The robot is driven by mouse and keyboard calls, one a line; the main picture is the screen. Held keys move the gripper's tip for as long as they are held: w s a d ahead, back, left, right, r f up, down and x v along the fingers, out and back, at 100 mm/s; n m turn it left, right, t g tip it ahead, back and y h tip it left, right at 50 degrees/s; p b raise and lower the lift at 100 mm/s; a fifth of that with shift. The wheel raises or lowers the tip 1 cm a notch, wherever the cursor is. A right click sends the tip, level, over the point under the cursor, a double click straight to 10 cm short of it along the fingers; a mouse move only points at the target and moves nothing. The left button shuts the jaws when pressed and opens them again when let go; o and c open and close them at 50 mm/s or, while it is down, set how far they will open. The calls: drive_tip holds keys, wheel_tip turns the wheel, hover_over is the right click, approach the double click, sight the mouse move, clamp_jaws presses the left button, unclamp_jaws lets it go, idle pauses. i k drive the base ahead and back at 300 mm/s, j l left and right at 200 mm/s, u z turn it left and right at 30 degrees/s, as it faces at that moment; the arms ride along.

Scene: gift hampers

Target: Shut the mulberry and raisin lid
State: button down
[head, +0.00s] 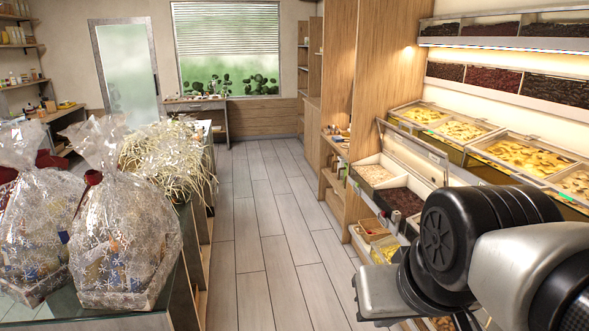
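The mulberry and raisin lid (412,151) is a clear panel with a metallic frame. It stands raised and tilted back behind its two-part bin on the right. The bin's left compartment holds pale dried fruit, likely mulberries (373,173), and the right one holds dark raisins (403,200). My gripper (380,294) shows at the lower right as a grey metal body, in front of and below the bin in the picture. Its fingers are not clearly visible, so its opening cannot be told. My arm hides the bin's right end and nearby bins.
Closed clear-lidded bins of yellow dried fruit (524,155) stand behind the open lid. Dark-filled shelves (492,78) are above. A lower bin (384,248) is near my gripper. Wrapped hampers (124,225) stand on a glass-topped counter at left. The plank floor (272,235) between is clear.

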sight(433, 148)
drive_tip(key=i, duration=1.65)
drive_tip(key=i+j+z, duration=0.15)
drive_tip(key=i+z, duration=0.35)
drive_tip(key=i, duration=0.2)
drive_tip(key=i+j+z, duration=0.5)
drive_tip(key=i, duration=0.2)
drive_tip(key=i+j+z, duration=0.45)
drive_tip(key=i+j, duration=0.15)
